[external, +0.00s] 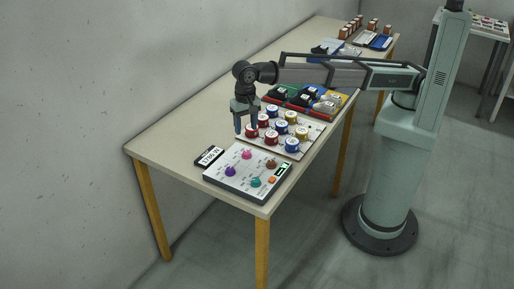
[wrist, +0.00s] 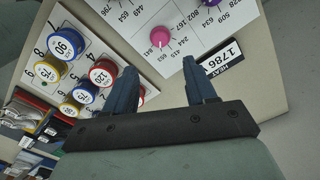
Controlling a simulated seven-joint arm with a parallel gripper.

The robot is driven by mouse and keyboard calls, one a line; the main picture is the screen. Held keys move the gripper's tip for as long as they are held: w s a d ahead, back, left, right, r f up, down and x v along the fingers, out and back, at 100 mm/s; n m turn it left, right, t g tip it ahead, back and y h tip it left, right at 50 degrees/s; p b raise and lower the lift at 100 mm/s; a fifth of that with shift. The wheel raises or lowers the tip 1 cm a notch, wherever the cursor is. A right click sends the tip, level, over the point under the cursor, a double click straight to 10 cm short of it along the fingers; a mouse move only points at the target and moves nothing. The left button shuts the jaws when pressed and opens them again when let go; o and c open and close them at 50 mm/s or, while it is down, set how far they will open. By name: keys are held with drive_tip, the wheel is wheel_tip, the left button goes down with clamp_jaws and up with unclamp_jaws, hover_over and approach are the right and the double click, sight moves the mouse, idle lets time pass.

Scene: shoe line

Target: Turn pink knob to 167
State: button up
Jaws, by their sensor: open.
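The pink knob (wrist: 160,36) sits on a white control panel (wrist: 185,14) with printed numbers around it, among them 167, 244, 415 and 653. In the external view the pink knob (external: 247,154) is at the back left part of the panel (external: 248,187). My gripper (wrist: 165,72) is open, with nothing between its two blue fingers. In the wrist view its fingertips are a little below the pink knob and apart from it. In the external view my gripper (external: 244,130) hangs above the table, beside the numbered discs.
Red, blue and yellow numbered discs (external: 291,145) stand on a white board next to the panel. A display reading 1786 (wrist: 221,57) lies beside the panel. Purple (external: 230,171), teal (external: 255,182) and brown (external: 271,164) knobs share the panel. Filled bins (external: 318,101) stand farther back.

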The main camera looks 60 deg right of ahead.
sight(246, 152)
wheel_tip(246, 152, down, 10)
drive_tip(key=shift+f, duration=0.25)
idle(0.4)
clamp_jaws()
idle(0.3)
